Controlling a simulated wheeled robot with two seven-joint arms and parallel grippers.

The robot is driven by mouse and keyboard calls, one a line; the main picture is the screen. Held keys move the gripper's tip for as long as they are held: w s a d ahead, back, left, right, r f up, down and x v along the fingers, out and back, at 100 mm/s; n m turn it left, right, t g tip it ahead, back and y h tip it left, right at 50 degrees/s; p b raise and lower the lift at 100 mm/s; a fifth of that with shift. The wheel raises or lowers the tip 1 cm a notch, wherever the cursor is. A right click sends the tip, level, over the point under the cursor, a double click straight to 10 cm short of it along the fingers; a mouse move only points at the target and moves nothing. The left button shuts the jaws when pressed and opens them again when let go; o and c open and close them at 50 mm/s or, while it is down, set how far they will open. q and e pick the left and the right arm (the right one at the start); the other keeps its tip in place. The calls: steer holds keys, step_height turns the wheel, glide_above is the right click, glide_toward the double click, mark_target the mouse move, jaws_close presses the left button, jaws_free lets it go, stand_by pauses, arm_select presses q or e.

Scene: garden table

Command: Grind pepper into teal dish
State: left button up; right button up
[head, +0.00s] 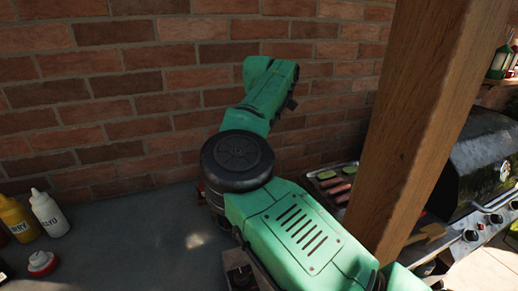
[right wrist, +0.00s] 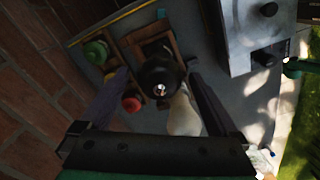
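A dark round-topped object with a shiny tip (right wrist: 160,76), which looks like the pepper mill, stands below my right gripper, seen from above in the right wrist view. My right gripper (right wrist: 158,82) is open. Its two fingers are spread to either side of the dark top, with gaps visible and nothing gripped. In the head view my green right arm crosses the middle and the gripper itself is hidden. I cannot make out the teal dish in either view. My left gripper is not in view.
A pale bottle (right wrist: 184,116) is close beside the dark top. Green (right wrist: 96,52) and red (right wrist: 131,103) items are near the left finger. A yellow bottle (head: 15,218), white bottle (head: 48,213), brick wall (head: 100,95), wooden post (head: 425,110) and grill (head: 485,165) surround the counter (head: 150,250).

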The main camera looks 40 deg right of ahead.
step_height(320, 180, up, 9)
steer(key=shift+f+p, duration=0.1)
steer(key=shift+p, duration=0.65)
step_height(320, 180, up, 6)
steer(key=p, duration=0.3)
steer(key=shift+f, duration=0.15)
